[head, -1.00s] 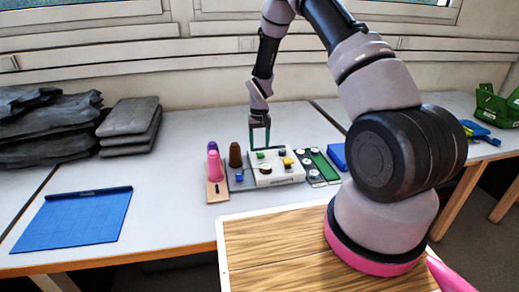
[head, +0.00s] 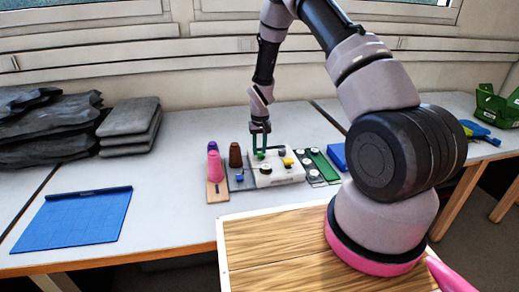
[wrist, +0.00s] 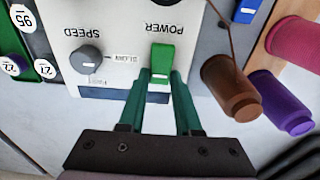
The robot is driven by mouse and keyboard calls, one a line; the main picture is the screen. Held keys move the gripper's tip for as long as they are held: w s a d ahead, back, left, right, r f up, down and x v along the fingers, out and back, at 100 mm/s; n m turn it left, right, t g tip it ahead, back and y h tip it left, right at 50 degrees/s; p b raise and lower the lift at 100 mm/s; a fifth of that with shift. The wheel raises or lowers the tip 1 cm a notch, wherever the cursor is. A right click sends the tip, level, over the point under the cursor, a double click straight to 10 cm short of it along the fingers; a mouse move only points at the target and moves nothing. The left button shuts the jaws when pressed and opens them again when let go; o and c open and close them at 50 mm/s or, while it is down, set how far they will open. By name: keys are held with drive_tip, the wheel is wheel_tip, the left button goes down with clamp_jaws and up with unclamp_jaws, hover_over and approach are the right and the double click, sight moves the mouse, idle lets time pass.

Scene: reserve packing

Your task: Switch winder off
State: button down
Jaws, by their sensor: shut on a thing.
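The winder (head: 277,177) is a white box on the table in the head view. In the wrist view its panel (wrist: 120,18) shows upside down, with a green rocker switch (wrist: 161,58) by the word POWER and a grey knob (wrist: 85,59) by the word SPEED. My gripper (wrist: 162,76) points down at the panel, its green fingers close together and shut on the green power switch. In the head view my gripper (head: 260,150) is at the back left of the winder. The fingertips hide part of the switch and its lower label.
Brown (wrist: 231,88), purple (wrist: 282,102) and pink (wrist: 295,40) thread cones stand beside the winder. A green board with round numbered tags (head: 322,166) lies on its right. A blue mat (head: 75,220) and grey stacked pads (head: 130,125) are at left.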

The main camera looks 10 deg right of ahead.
drive_tip(key=t, duration=0.1)
drive_tip(key=s+t, duration=0.1)
drive_tip(key=t, duration=0.1)
drive_tip(key=shift+s+r+t, duration=0.1)
drive_tip(key=shift+s+t, duration=0.05)
drive_tip(key=shift+t, duration=0.55)
drive_tip(key=c, duration=0.6)
unclamp_jaws()
drive_tip(key=shift+r, duration=0.1)
drive_tip(key=v, duration=1)
drive_tip(key=shift+s+r, duration=0.2)
drive_tip(key=shift+r, duration=0.05)
